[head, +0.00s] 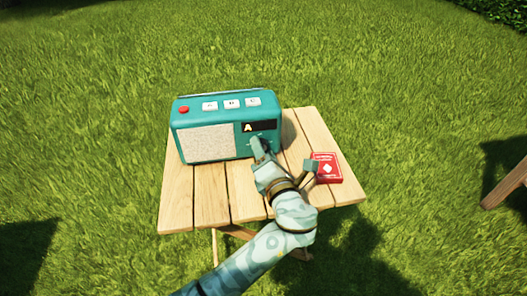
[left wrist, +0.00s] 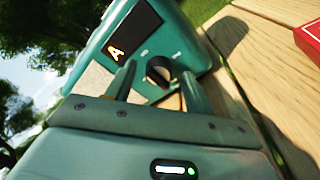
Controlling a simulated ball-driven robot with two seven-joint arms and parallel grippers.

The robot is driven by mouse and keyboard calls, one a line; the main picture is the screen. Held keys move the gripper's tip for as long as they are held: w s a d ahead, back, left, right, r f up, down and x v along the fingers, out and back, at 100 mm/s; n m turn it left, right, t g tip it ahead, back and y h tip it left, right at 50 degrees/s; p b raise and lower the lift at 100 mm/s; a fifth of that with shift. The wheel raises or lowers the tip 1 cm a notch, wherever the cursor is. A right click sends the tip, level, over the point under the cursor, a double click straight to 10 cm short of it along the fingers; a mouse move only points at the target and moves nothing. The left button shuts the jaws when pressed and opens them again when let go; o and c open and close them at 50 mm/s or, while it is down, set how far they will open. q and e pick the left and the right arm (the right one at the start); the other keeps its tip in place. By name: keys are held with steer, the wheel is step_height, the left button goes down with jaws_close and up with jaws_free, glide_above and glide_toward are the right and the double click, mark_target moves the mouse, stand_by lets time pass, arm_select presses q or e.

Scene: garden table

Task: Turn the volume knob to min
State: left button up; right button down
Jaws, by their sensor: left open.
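A teal radio (head: 222,106) stands upright on the wooden table, its front facing me. Its dark display (head: 262,126) shows a letter A, also readable in the left wrist view (left wrist: 118,52). The round dark volume knob (left wrist: 158,70) sits below the display; in the head view my gripper mostly hides it. My left gripper (head: 260,147) is at the lower right of the radio's front. In the left wrist view its two fingers stand apart, one on each side of the knob. I cannot tell whether they touch it. My right gripper is not in view.
A red card box (head: 326,168) lies on the slatted table (head: 210,196), right of my left gripper. The radio's top has a red button (head: 184,110) and several white buttons (head: 231,104). Grass surrounds the table; the table's front left is clear.

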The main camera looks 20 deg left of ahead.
arm_select(q)
steer(key=c, duration=1)
steer(key=shift+o, duration=0.2)
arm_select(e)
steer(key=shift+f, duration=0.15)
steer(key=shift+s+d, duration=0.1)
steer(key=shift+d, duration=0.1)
